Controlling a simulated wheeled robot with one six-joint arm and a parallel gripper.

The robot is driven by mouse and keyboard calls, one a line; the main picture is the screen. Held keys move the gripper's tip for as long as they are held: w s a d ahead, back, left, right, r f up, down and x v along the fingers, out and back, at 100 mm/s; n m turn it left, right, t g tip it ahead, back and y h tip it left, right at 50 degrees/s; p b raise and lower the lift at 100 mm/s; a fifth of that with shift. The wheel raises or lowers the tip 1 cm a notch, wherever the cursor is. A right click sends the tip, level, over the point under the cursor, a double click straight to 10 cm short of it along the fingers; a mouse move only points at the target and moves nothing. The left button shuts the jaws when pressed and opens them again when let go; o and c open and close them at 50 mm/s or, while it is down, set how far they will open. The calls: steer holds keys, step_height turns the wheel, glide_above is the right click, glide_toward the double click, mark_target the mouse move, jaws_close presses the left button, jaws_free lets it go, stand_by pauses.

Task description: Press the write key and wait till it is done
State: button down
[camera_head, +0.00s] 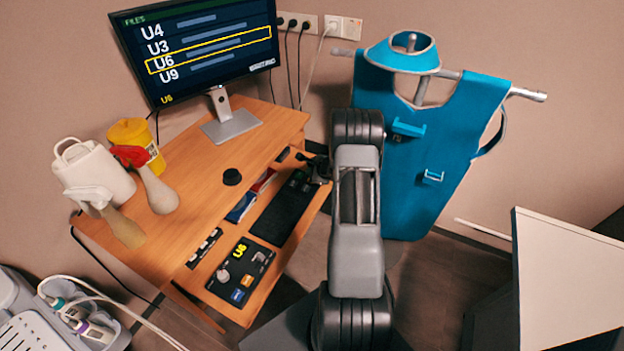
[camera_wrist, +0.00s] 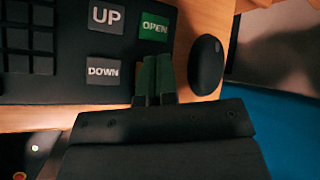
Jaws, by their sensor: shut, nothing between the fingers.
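The keypad (camera_wrist: 118,45) in the wrist view has grey UP (camera_wrist: 104,16) and DOWN (camera_wrist: 103,71) keys and a green OPEN key (camera_wrist: 154,27). My gripper (camera_wrist: 155,62) is shut and empty, its tips just below the OPEN key; contact cannot be told. In the head view my gripper (camera_head: 318,168) is over the back end of the pull-out shelf. A black control box (camera_head: 258,262) at the shelf's front shows yellow "U6", with a knob, an orange key (camera_head: 247,281) and a blue key (camera_head: 238,296). No key reads legibly as write. The monitor (camera_head: 200,45) lists files, U6 framed in yellow.
A black mouse (camera_wrist: 205,65) lies right of the keypad. The wooden desk (camera_head: 205,170) carries a white jug (camera_head: 95,170), a yellow tub (camera_head: 135,135) and a black puck (camera_head: 232,177). A blue apron (camera_head: 430,150) hangs behind my arm. A pale-topped surface (camera_head: 565,280) stands right.

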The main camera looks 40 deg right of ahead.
steer(key=shift+r+p, duration=1.35)
steer(key=shift+r, duration=1.2)
steer(key=shift+a, duration=0.1)
